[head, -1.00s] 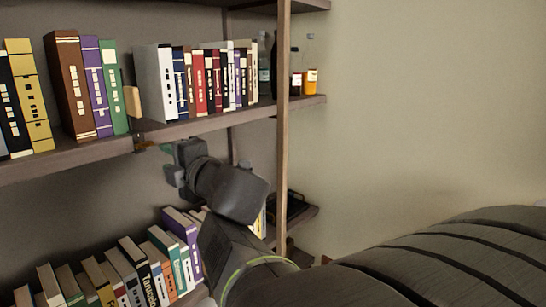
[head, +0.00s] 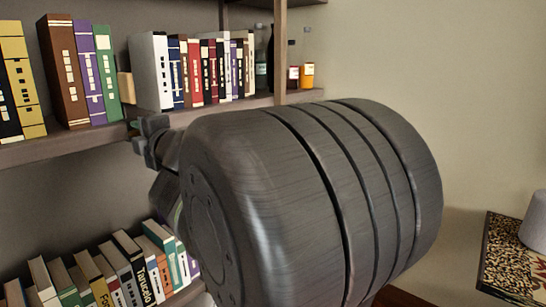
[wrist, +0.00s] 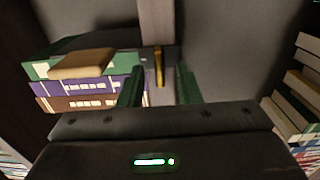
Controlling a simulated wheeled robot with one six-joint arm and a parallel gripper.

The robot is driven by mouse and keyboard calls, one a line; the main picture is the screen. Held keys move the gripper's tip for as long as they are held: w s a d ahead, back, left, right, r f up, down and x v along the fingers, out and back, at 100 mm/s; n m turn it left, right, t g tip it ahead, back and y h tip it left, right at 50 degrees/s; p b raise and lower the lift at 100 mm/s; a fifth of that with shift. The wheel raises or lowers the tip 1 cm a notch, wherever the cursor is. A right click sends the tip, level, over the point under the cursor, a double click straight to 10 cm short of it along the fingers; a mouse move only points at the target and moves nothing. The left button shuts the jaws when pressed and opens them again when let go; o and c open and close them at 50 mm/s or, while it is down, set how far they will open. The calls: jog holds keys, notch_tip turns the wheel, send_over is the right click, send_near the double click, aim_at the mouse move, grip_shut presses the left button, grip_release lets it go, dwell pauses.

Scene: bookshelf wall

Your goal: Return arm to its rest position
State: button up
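My gripper shows in the wrist view (wrist: 158,88) with its two green fingers apart and nothing held between them. In the head view my gripper (head: 137,132) is small and partly hidden by my own arm, just in front of the upper shelf board (head: 60,147). In the wrist view the shelf board (wrist: 157,25) lies ahead, beyond the fingers. A small dark and yellow thing shows at its edge between the fingertips; I cannot tell what it is. My large grey arm link fills the middle of the head view.
Green, purple and brown books (head: 83,75) stand on the upper shelf beside a tan block (head: 125,87). More books (head: 190,72) and bottles (head: 307,72) stand further right. The lower shelf holds a book row (head: 125,270). A speckled surface (head: 505,265) is at right.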

jog(key=shift+d, duration=0.1)
jog(key=p+v, duration=0.5)
jog(key=v, duration=0.8)
jog(key=shift+m, duration=0.6)
jog(key=b+x, duration=0.3)
jog(key=x, duration=1)
jog(key=shift+w+a+r, duration=0.1)
jog(key=shift+a+r, duration=0.1)
jog(key=shift+d+m+p, duration=0.15)
jog(key=shift+m+p, duration=3.05)
jog(key=shift+m, duration=0.9)
jog(key=shift+d, duration=0.1)
